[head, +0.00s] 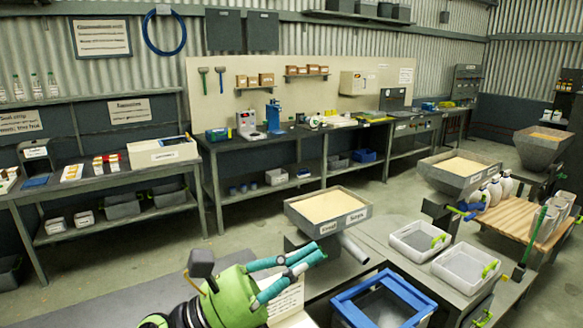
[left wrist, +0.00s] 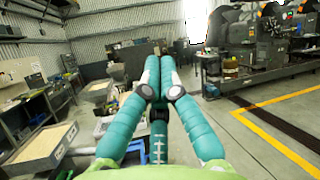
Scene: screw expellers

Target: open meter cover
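My left gripper (head: 318,255) has a green body and teal fingers. It is in the lower middle of the head view, in front of a grey hopper and above the floor. In the left wrist view its fingertips (left wrist: 159,70) come together with nothing visible between them. No meter cover can be clearly identified. A pale box (head: 357,82) is mounted on the back panel, and a grey panel unit (head: 467,80) stands farther right, both well away from the gripper. My right gripper is not in view.
A grey hopper (head: 327,210) of pale material stands close behind the left gripper. A blue-framed bin (head: 345,305) and white trays (head: 420,240) with green handles are to its right. Workbenches (head: 270,147) line the back wall. The floor (head: 225,245) before them is clear.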

